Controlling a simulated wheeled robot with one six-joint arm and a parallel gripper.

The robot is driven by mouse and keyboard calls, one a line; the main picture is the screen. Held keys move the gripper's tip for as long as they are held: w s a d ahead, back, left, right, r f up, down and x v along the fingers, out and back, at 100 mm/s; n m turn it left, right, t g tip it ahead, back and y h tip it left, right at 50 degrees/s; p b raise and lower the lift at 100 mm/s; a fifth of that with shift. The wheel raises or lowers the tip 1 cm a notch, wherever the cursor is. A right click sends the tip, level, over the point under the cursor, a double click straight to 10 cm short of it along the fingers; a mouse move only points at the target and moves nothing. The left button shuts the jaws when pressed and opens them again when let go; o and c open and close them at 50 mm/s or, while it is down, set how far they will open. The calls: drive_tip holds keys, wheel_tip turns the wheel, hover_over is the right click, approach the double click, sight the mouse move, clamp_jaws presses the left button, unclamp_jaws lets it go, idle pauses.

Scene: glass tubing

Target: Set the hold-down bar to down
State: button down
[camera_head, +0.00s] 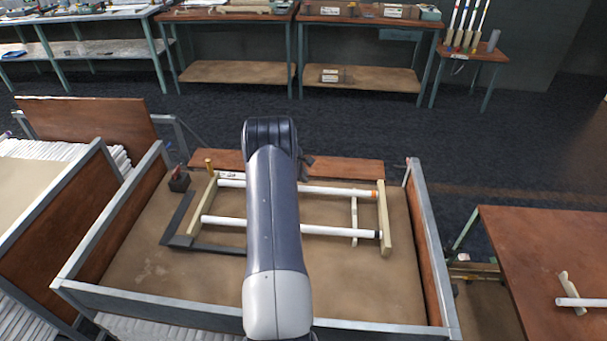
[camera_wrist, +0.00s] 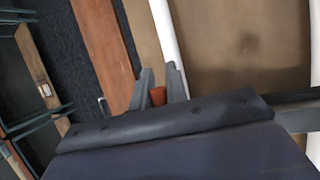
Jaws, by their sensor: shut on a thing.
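Two white tubes (camera_head: 334,231) lie side by side across pale wooden end rails (camera_head: 384,218) in the cart. A thin pale crosspiece (camera_head: 354,211) stands near the right rail. I cannot tell for sure which part is the hold-down bar. My gripper (camera_wrist: 160,88) is hidden behind my arm in the head view. In the wrist view its fingers are close together around a small red-orange piece (camera_wrist: 158,96), beside a white tube (camera_wrist: 164,30). What that piece belongs to is hidden.
The cart has metal-edged side walls (camera_head: 428,245). A dark angled frame (camera_head: 178,222) and a black block with a red top (camera_head: 179,181) are at left. A brown table (camera_head: 540,240) stands at right. The cart's front floor is mostly clear.

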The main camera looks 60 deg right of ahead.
drive_tip(key=shift+s+a+f, duration=0.15)
drive_tip(key=shift+a+f, duration=0.3)
drive_tip(key=shift+f, duration=0.05)
drive_tip(key=c, duration=1.8)
unclamp_jaws()
drive_tip(key=o, duration=0.4)
drive_tip(key=shift+a+r, duration=0.15)
drive_tip(key=shift+r, duration=0.5)
drive_tip(key=b+v, duration=0.2)
drive_tip(key=v, duration=0.8)
drive_tip(key=shift+r, duration=0.1)
